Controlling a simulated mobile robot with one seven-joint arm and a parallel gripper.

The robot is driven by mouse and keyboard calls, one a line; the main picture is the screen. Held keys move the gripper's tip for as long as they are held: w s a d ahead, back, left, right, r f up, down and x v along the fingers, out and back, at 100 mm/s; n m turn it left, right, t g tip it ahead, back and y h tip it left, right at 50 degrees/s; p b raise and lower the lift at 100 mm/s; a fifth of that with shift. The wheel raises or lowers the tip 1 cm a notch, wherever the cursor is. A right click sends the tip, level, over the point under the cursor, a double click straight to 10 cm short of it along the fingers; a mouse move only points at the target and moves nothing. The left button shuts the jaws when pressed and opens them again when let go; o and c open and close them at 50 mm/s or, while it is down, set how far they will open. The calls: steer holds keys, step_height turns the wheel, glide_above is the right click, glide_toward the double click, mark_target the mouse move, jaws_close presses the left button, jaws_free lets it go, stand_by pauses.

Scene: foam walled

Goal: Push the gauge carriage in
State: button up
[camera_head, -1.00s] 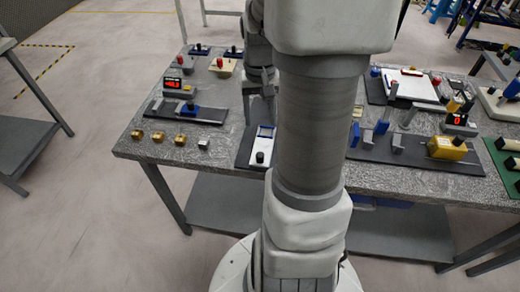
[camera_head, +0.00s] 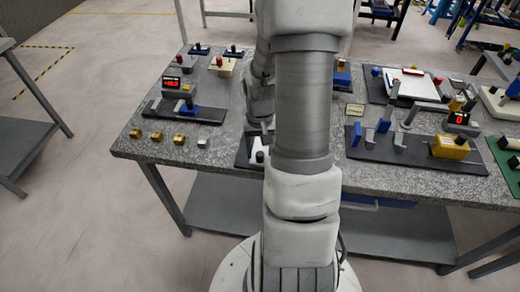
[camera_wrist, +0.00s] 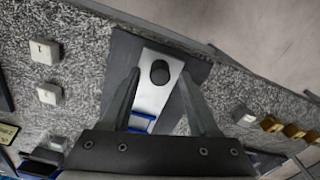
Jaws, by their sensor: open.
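My gripper (camera_wrist: 160,73) is open in the wrist view, its two dark fingers either side of a pale slide strip (camera_wrist: 154,95) with a black knob. The knob lies between the fingertips; I see no contact. The strip sits on a dark base plate (camera_wrist: 118,70), with a blue part at its near end. In the head view the knob (camera_head: 260,156) shows beside my arm, which hides most of this device and the gripper. Two gauge-like devices with red displays also show: one with a blue carriage (camera_head: 187,108), one with a yellow block (camera_head: 450,147). I cannot tell which is the gauge carriage.
The speckled table (camera_head: 225,140) also bears several small brass blocks (camera_head: 157,136) at the front left. In the wrist view, two white lettered blocks (camera_wrist: 46,52) lie left of the plate. A dark tray with a white sheet (camera_head: 410,86) stands at the back right.

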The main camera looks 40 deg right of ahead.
jaws_close()
stand_by(1.4)
